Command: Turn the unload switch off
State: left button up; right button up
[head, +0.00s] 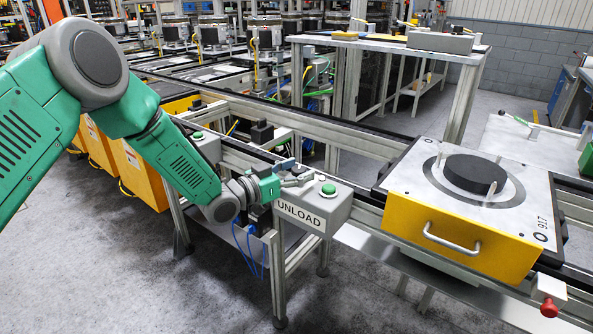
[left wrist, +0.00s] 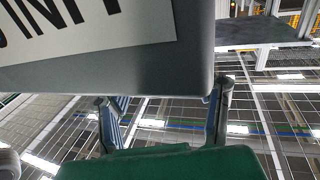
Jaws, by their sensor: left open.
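The grey unload box (head: 338,208) with its white UNLOAD label (head: 300,214) is fixed to the front rail of the conveyor in the head view. A round green button (head: 328,189) sits on its top. My left gripper (head: 298,179) is open and empty, just left of the button at the box's upper left edge. I cannot tell whether it touches the box. In the left wrist view the box (left wrist: 120,77) fills the top, its label partly cut off, and the fingers of my left gripper (left wrist: 165,103) stand apart below it. The button is hidden there. My right gripper is out of view.
A yellow pallet (head: 408,226) with a black disc (head: 474,174) stands on the conveyor right of the box. Another green-button box (head: 204,141) is behind my left arm. A red button (head: 548,307) is at the lower right. Grey floor (head: 110,280) lies open in front.

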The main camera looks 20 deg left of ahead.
pick_arm(q)
jog(key=shift+w+d+r, duration=0.1)
jog(key=shift+d+r, duration=0.05)
jog(key=shift+d, duration=0.55)
jog(key=shift+a, duration=0.45)
jog(key=c, duration=1.1)
jog(key=shift+a+f, duration=0.25)
jog(key=shift+a, duration=0.05)
grip_shut()
jog(key=shift+d+y, duration=0.3)
jog(key=shift+y, duration=0.1)
jog(key=n+t+y, duration=0.1)
jog(key=n+y, duration=0.2)
jog(key=shift+t, duration=0.4)
jog(key=n+y, duration=0.1)
jog(key=y, duration=0.2)
jog(key=n+t+y, duration=0.1)
jog(key=n+y, duration=0.1)
jog(key=y, duration=0.1)
jog(key=shift+f, duration=0.15)
jog(key=n+y, duration=0.3)
jog(key=y, duration=0.1)
jog(key=n+g+y, duration=0.1)
jog(key=n+y, duration=0.1)
jog(key=y, duration=0.1)
jog(key=shift+n+y, duration=0.4)
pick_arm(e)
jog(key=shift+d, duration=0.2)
pick_arm(q)
jog(key=shift+g+y, duration=0.3)
